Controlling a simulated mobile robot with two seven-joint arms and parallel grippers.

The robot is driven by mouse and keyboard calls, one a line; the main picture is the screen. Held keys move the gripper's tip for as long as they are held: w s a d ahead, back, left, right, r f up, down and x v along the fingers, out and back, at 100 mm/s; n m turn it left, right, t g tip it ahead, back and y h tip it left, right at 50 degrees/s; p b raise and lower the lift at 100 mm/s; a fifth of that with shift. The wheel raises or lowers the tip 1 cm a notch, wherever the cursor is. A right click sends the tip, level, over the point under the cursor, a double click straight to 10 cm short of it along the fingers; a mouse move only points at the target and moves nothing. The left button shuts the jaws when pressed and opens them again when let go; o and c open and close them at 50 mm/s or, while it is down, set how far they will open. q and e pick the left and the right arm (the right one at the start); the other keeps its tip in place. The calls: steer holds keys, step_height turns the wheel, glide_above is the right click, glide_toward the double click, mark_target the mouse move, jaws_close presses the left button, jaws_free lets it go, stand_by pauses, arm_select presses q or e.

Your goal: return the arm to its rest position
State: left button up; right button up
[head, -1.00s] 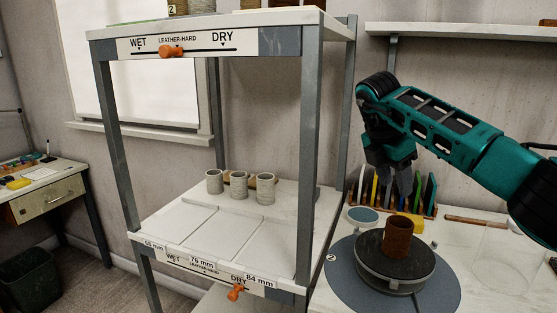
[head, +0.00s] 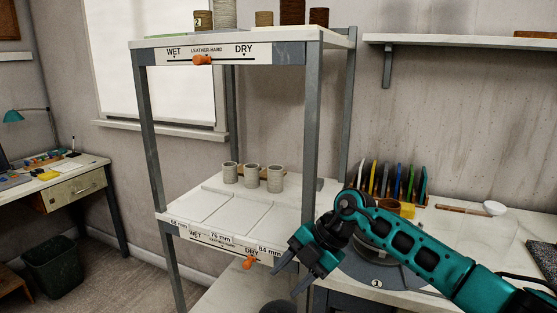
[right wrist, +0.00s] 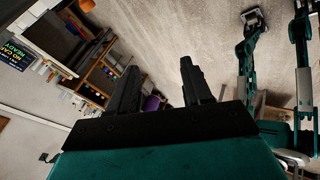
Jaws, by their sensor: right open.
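My right gripper (head: 286,279) is open and empty. In the head view it points down and left, in front of the shelf rack's lower right side. My right arm (head: 425,258) comes in from the lower right and covers much of the banding wheel. In the right wrist view, the gripper's two dark fingers (right wrist: 159,78) are spread with nothing between them. Teal arm parts (right wrist: 246,70) show at the right of that view.
Three grey cups (head: 252,176) stand on the rack's middle shelf (head: 210,212). More pots stand on its top shelf. A brown pot (head: 389,205) shows partly behind my arm. Colored tools (head: 395,180) stand in a rack on the right table. A dark bin (head: 53,263) stands at left.

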steer(key=s+a+r+m+t+y+p, duration=0.1)
steer(key=s+a+r+m+t+y, duration=0.3)
steer(key=s+a+y, duration=0.55)
steer(key=d+f+m+t+h+p, duration=0.1)
steer(key=d+f+m+t+h, duration=0.8)
steer(key=d+m+t, duration=0.55)
steer(key=s+d+f+m+g+h, duration=0.5)
steer(key=s+d+f+m+g, duration=0.2)
steer(key=s+d+f, duration=0.3)
steer(key=s+f+m, duration=0.1)
steer(key=s+f, duration=0.1)
steer(key=s, duration=0.2)
steer(key=shift+s+f+h+p, duration=0.15)
steer(key=shift+f+h+p, duration=0.1)
steer(key=shift+h+p, duration=0.15)
steer(key=shift+d+g, duration=0.15)
steer(key=shift+g, duration=0.1)
